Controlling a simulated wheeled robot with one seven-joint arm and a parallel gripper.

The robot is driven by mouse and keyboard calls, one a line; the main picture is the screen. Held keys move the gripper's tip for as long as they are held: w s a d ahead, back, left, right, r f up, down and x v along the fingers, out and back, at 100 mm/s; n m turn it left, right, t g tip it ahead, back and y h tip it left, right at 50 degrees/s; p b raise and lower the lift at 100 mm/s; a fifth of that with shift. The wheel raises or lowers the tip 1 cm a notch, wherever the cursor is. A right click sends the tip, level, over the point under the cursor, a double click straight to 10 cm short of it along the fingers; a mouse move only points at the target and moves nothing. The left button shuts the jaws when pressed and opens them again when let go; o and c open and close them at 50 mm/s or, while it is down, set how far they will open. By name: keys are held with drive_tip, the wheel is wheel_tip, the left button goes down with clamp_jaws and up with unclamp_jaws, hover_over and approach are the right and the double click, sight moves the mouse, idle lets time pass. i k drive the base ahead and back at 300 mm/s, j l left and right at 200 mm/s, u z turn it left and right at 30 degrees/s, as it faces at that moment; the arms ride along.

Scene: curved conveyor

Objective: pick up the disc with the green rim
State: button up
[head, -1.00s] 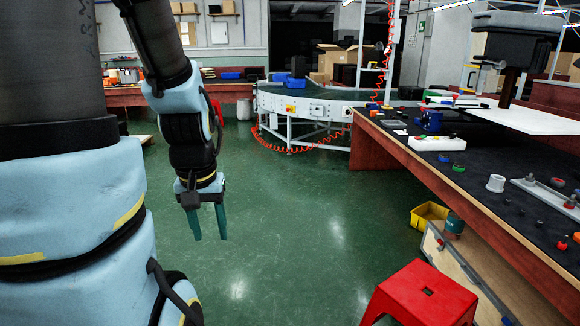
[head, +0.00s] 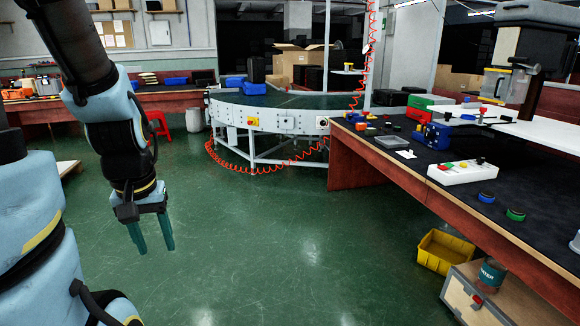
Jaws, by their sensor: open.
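The disc with the green rim (head: 515,215) lies on the dark top of the workbench (head: 400,176) at the right, near its front edge. A similar disc with a blue rim (head: 486,197) lies just behind it to the left. My gripper (head: 153,236) hangs at the left over the green floor, fingers pointing down, open and empty. It is far from the bench and from the disc.
A white box with coloured buttons (head: 462,172) sits on the bench behind the discs. A yellow bin (head: 444,252) and a wooden case (head: 490,298) stand on the floor by the bench. The curved conveyor (head: 270,118) is at the back. The middle floor is clear.

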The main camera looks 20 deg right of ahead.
sight(515, 213)
drive_tip(key=i+l+z, duration=0.15)
drive_tip(key=i+z, duration=0.65)
drive_tip(key=i+j+z, duration=0.15)
drive_tip(key=i+z, duration=0.25)
drive_tip(key=i, duration=0.2)
drive_tip(key=i+j+z, duration=0.25)
drive_tip(key=i+z, duration=0.15)
drive_tip(key=i+l+z, duration=0.15)
drive_tip(key=i+z, duration=0.25)
drive_tip(key=i, duration=0.4)
drive_tip(key=i+z, duration=0.4)
drive_tip(key=i, duration=0.4)
